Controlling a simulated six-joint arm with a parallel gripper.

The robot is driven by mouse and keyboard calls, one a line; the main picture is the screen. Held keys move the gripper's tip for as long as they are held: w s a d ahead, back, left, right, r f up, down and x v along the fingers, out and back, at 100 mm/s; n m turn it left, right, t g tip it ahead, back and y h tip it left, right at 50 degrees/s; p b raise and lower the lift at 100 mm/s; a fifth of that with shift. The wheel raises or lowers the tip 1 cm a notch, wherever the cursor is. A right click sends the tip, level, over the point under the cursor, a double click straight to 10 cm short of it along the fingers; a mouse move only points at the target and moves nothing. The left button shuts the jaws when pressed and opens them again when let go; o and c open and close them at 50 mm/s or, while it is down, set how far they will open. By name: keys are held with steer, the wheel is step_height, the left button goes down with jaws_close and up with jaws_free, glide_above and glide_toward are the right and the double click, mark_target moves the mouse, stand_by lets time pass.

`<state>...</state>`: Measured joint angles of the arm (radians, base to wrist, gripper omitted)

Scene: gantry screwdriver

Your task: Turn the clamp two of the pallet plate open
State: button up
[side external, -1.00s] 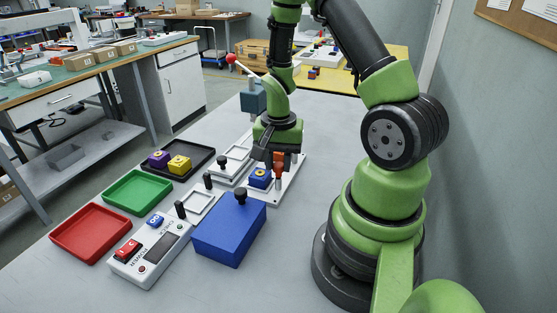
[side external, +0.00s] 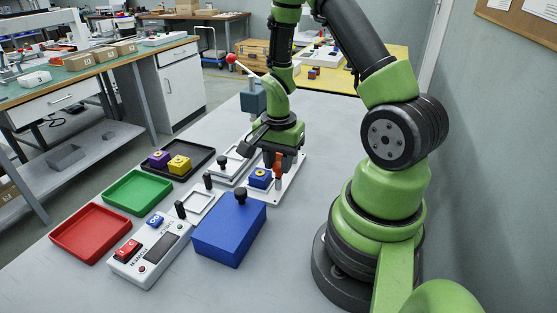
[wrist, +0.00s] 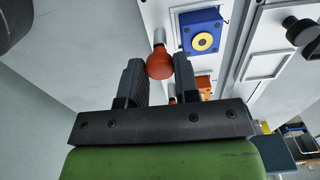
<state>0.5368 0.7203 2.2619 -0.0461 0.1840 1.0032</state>
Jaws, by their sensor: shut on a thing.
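The white pallet plate (side external: 287,187) lies under my gripper, with a blue block (side external: 260,178) with a yellow ring on it. In the wrist view the blue block (wrist: 201,29) is right of the fingers. My gripper (wrist: 158,66) is shut on an orange clamp knob (wrist: 160,63), which sits between the fingertips beside the block. In the side view my gripper (side external: 282,160) points down over the plate and partly hides the clamp (side external: 278,164). A second orange clamp (wrist: 203,83) shows partly behind the right finger. The clamps bear no readable number.
A blue box (side external: 230,232) with a black knob stands in front of the plate. White fixtures with black knobs (side external: 222,162) stand to its left. Red (side external: 90,233) and green (side external: 138,191) trays, a black tray (side external: 187,171) with blocks, and a switch box (side external: 150,250) are further left.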

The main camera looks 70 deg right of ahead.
mark_target(278, 165)
steer(key=o, duration=0.9)
steer(key=shift+o, duration=0.2)
step_height(278, 165, up, 10)
steer(key=s+a+r+n+t+y, duration=0.1)
steer(key=s+a+r+n+t, duration=0.2)
steer(key=a+r+n, duration=0.4)
steer(key=s+a+r+n+t+y, duration=0.1)
steer(key=s+a+r+n+t, duration=0.2)
steer(key=a+r+n, duration=0.4)
steer(key=shift+s+a+r+t, duration=0.25)
steer(key=shift+s+a+t, duration=0.1)
steer(key=shift+a+t, duration=0.3)
